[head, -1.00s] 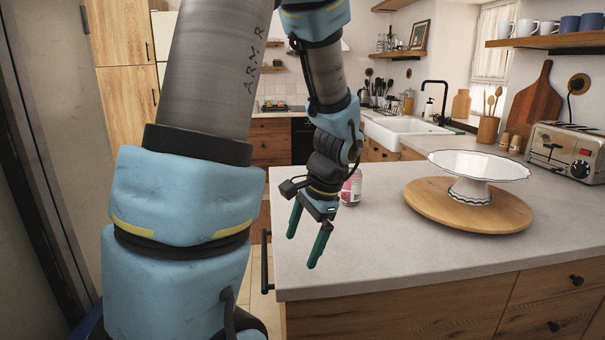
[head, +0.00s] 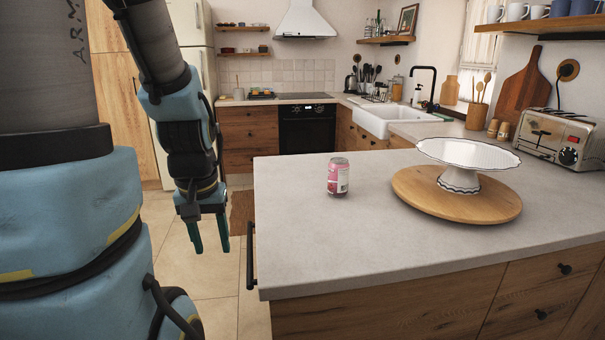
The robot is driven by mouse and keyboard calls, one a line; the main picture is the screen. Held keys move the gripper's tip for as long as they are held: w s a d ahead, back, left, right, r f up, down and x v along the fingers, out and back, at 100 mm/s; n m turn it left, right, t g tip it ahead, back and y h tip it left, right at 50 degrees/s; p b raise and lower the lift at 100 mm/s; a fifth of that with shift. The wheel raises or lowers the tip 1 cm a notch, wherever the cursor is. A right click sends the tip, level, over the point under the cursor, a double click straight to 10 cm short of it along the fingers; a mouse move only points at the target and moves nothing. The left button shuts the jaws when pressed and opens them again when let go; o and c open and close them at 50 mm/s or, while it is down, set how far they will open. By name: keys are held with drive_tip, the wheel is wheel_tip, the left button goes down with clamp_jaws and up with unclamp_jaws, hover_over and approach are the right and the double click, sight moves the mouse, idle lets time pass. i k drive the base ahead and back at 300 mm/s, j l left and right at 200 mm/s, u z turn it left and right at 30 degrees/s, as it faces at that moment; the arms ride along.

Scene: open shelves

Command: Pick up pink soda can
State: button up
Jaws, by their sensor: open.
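The pink soda can (head: 338,178) stands upright on the grey countertop (head: 330,235), toward its back left part, in full view. My gripper (head: 211,236) hangs to the left of the counter's left edge, over the floor, with its green fingers pointing down. The fingers are apart and nothing is between them. The gripper is well clear of the can, to its left.
A white cake stand (head: 467,160) sits on a round wooden board (head: 425,199) right of the can. A toaster (head: 556,139) is farther right. A dark handle (head: 250,256) sticks out at the counter's left side. The counter around the can is clear.

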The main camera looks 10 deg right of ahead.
sight(338, 168)
drive_tip(key=l+u, duration=0.25)
drive_tip(key=u, duration=0.25)
drive_tip(key=k+l+u, duration=0.15)
drive_tip(key=u, duration=0.35)
drive_tip(key=k+l+u, duration=0.15)
drive_tip(key=u, duration=0.3)
drive_tip(key=k+l+u, duration=0.2)
drive_tip(key=k+l, duration=0.25)
drive_tip(key=k+l+u, duration=0.2)
drive_tip(key=k+l, duration=0.15)
drive_tip(key=k, duration=0.3)
